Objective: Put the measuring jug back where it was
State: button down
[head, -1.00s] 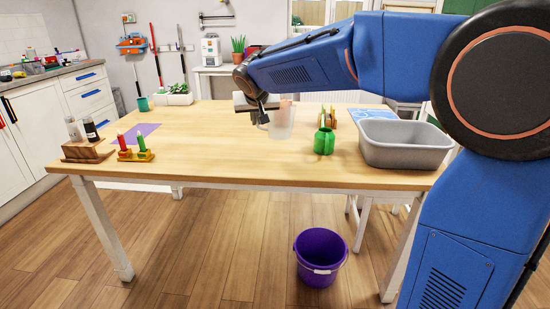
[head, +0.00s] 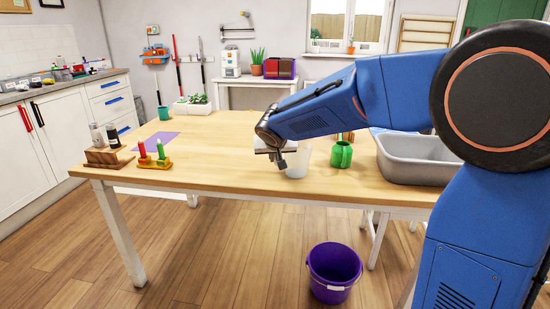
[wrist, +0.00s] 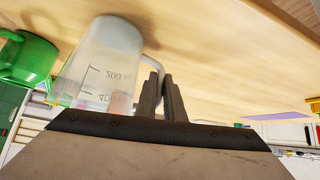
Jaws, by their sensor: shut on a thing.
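The measuring jug (head: 299,162) is clear and pale, with printed marks. It is at the table's front middle, left of the green jar (head: 341,154). In the wrist view the jug (wrist: 105,65) appears upside down, its base toward the tabletop, with a pinkish patch showing through it. My gripper (head: 278,161) is at the jug's left side. In the wrist view its narrow fingers (wrist: 163,90) are shut on the jug's handle. The jug's rim is hidden by the gripper body there. I cannot tell whether its base touches the table.
A grey basin (head: 415,160) stands right of the green jar. At the left are a wooden shaker stand (head: 107,157), a candle holder (head: 153,162) and a purple mat (head: 160,141). The table (head: 225,150) is clear in its middle-left. A purple bucket (head: 333,272) stands on the floor.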

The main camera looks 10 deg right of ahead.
jog(key=shift+f, duration=0.1)
jog(key=c, duration=1.9)
grip_release()
jog(key=shift+o, duration=0.2)
jog(key=v, duration=1.2)
jog(key=s+d+f+g, duration=0.1)
jog(key=s+d+f, duration=0.1)
jog(key=s+d, duration=0.55)
jog(key=s+d+f+g, duration=0.15)
jog(key=s+d, duration=0.35)
jog(key=s, duration=0.5)
jog(key=s+d+f, duration=0.1)
jog(key=s+f, duration=0.2)
jog(key=s, duration=0.3)
jog(key=s+d+f+g+y, duration=0.1)
jog(key=s+f, duration=0.3)
jog(key=s, duration=0.3)
jog(key=s+d+f+n, duration=0.1)
jog(key=s+f, duration=0.2)
jog(key=s, duration=0.3)
jog(key=shift+s+f, duration=0.2)
jog(key=shift+s, duration=0.1)
